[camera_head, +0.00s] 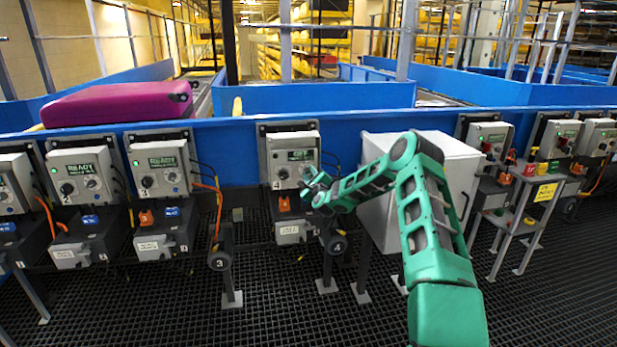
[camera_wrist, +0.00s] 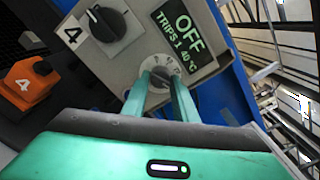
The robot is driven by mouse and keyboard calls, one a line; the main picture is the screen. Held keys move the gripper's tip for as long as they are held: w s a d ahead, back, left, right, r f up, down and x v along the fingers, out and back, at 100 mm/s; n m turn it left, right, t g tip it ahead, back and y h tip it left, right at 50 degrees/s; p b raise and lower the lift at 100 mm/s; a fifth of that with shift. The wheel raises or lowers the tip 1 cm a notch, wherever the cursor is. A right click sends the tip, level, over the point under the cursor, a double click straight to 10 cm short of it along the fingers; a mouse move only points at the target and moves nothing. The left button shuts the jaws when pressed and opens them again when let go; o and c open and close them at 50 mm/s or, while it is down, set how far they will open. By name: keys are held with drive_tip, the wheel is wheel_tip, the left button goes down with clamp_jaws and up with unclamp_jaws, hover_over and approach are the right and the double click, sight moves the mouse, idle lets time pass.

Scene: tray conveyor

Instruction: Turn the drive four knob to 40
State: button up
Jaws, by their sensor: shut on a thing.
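The drive four box (camera_head: 278,150) is a grey panel marked 4 at the centre of the head view. In the wrist view it is tilted, with a dark screen (camera_wrist: 184,32) reading "OFF" and a smaller line starting "TRIPS". Below the screen is a pale round dial knob (camera_wrist: 158,76) with small markings around it, too small to read surely. My gripper (camera_wrist: 158,84) is shut on this knob, one green finger on each side, hiding part of the dial. In the head view my gripper (camera_head: 311,181) is at the panel's lower right.
A black switch knob (camera_wrist: 107,22) is beside the dial on the panel. An orange block marked 4 (camera_wrist: 28,86) is to the left. A grey cabinet (camera_head: 447,160) stands behind my arm. Other drive boxes (camera_head: 160,165) line the blue conveyor, which carries a magenta case (camera_head: 115,102).

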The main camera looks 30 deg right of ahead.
drive_tip(key=n, duration=0.4)
drive_tip(key=shift+a+n, duration=0.2)
drive_tip(key=shift+n, duration=0.1)
drive_tip(key=n, duration=0.5)
drive_tip(key=shift+n, duration=0.3)
drive_tip(key=n, duration=0.4)
drive_tip(key=shift+a+f+n, duration=0.1)
drive_tip(key=shift+f+n, duration=0.05)
drive_tip(key=shift+n, duration=0.15)
drive_tip(key=n, duration=0.5)
drive_tip(key=shift+n, duration=0.3)
drive_tip(key=shift+d, duration=0.2)
